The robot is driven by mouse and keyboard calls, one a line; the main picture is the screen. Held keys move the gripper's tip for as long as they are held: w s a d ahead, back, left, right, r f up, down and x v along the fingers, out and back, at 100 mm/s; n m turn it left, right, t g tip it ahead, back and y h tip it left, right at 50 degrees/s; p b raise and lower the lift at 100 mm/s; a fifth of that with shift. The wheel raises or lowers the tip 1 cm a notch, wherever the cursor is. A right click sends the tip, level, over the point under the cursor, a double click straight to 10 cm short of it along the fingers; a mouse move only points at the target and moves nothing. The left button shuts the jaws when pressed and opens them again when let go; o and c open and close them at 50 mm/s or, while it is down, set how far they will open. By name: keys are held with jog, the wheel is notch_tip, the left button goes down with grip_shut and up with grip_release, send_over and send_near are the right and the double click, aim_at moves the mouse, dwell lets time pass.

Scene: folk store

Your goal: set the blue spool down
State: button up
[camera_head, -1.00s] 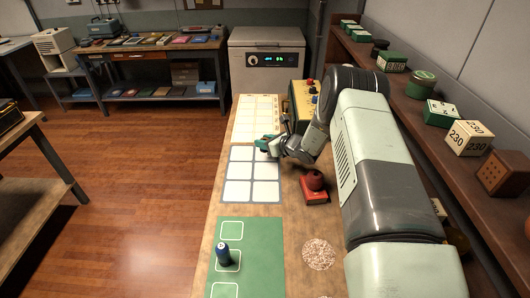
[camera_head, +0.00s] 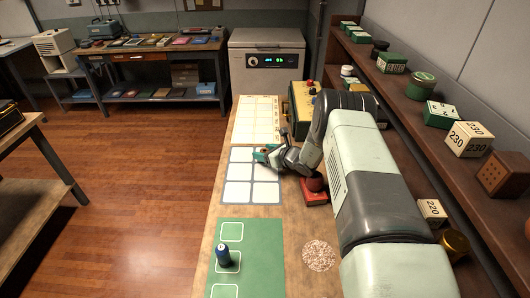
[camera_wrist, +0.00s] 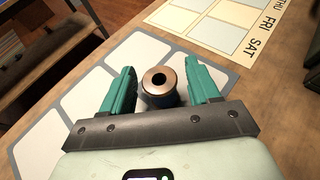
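In the head view the arm hides this spool.
A calendar sheet with weekday labels (camera_head: 259,118) lies beyond the mat. A red block with a round top (camera_head: 314,190) and a yellow box with knobs (camera_head: 299,105) stand at the right. A round speckled pad (camera_head: 318,254) lies near the front. A shelf runs along the right.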

jog(key=shift+d+r, duration=0.1)
jog(key=shift+r, duration=0.1)
jog(key=v, duration=0.7)
jog(key=shift+s, duration=0.15)
jog(key=s+a+r+n+g, duration=0.2)
jog(key=s+r+n, duration=0.25)
jog(key=r, duration=0.45)
jog(key=s+a+r+n+g, duration=0.2)
jog(key=s+r+n, duration=0.25)
jog(key=r, duration=0.55)
jog(key=s+a+r+n+g, duration=0.15)
jog(key=s+r+n, duration=0.3)
jog(key=r, duration=0.45)
jog(key=s+d+r+n+h, duration=0.3)
jog(key=s+d+r+n, duration=0.1)
jog(key=s, duration=0.5)
jog(key=s+d+r+n+t+h, duration=0.1)
jog(key=s+d+r+n+h, duration=0.2)
jog(key=s, duration=0.7)
jog(key=s+d+r+n+h, duration=0.3)
jog(key=s+d+r+n, duration=0.2)
jog(key=s, duration=0.5)
jog(key=shift+s+d+n+h, duration=0.3)
jog(key=shift+d+n, duration=0.1)
jog(key=shift+n, duration=0.55)
